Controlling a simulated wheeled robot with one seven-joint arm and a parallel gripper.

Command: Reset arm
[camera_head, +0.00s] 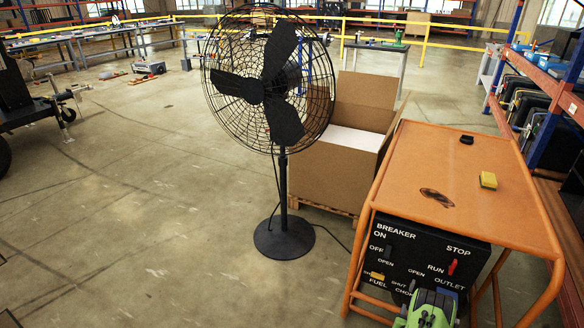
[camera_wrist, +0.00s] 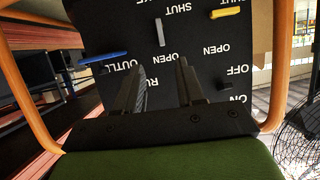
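My gripper (camera_wrist: 157,72) is open in the wrist view, with two dark fingers apart and nothing between them. It faces the black control panel (camera_wrist: 200,62), which appears upside down there. The panel (camera_head: 408,232) also shows under an orange-topped bench in the head view. It has a red switch (camera_head: 452,267) by RUN and a yellow lever (camera_head: 377,276) above FUEL. In the wrist view a blue handle (camera_wrist: 104,57), a yellow lever (camera_wrist: 227,13) and a grey lever (camera_wrist: 158,32) show. My green arm covers the panel's lower part in the head view.
The orange bench (camera_head: 470,165) holds a yellow sponge (camera_head: 488,180) and a small black item (camera_head: 467,140). A black fan (camera_head: 283,225) and an open cardboard box (camera_head: 328,172) stand left of it. Shelving is at right. The floor at left is largely clear.

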